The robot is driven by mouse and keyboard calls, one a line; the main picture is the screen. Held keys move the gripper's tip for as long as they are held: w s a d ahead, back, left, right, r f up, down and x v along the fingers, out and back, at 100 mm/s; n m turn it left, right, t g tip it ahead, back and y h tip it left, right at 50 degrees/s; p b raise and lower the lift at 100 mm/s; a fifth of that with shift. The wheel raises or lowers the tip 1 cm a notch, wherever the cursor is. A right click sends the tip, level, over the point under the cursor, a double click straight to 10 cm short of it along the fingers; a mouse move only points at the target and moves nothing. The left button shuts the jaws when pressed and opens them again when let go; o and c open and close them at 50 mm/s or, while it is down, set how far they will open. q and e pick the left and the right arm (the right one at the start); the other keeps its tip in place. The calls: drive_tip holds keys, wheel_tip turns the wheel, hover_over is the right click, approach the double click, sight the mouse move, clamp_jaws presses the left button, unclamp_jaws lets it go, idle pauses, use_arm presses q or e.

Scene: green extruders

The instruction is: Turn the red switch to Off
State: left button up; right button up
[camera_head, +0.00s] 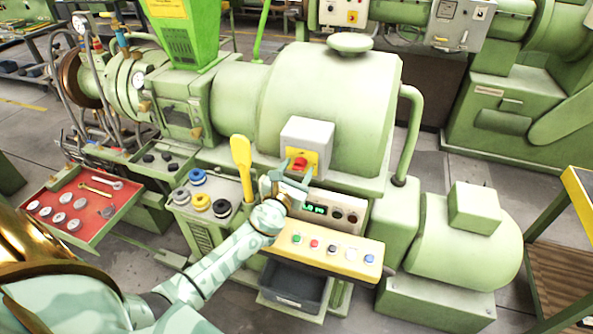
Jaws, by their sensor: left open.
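The red switch (300,163) sits on a yellow plate on the front of a grey box (307,138), fixed to the green extruder (330,100). My left gripper (290,180) is open, just below and in front of the switch. Its fingers reach up toward the yellow plate and overlap its lower edge in the view. I cannot tell whether they touch the switch. The switch's markings are too small to read. My right gripper is not in view.
A yellow-edged button panel (328,247) and a green digital display (314,208) lie below the gripper. A yellow paddle-shaped handle (242,165) stands left of it. A red tray (75,208) with round parts is at the left. A motor housing (465,240) is at the right.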

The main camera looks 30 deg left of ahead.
use_arm(q)
drive_tip(key=c, duration=0.9)
drive_tip(key=shift+c, duration=0.2)
drive_tip(key=shift+n, duration=0.3)
drive_tip(key=n+b, duration=0.2)
drive_tip(key=n, duration=0.1)
drive_tip(key=shift+f, duration=0.15)
drive_tip(key=n+b, duration=0.4)
drive_tip(key=n, duration=0.5)
drive_tip(key=shift+n+t, duration=0.3)
drive_tip(key=shift+n, duration=0.1)
drive_tip(key=n+y, duration=0.1)
drive_tip(key=n, duration=0.4)
drive_tip(key=shift+d, duration=0.1)
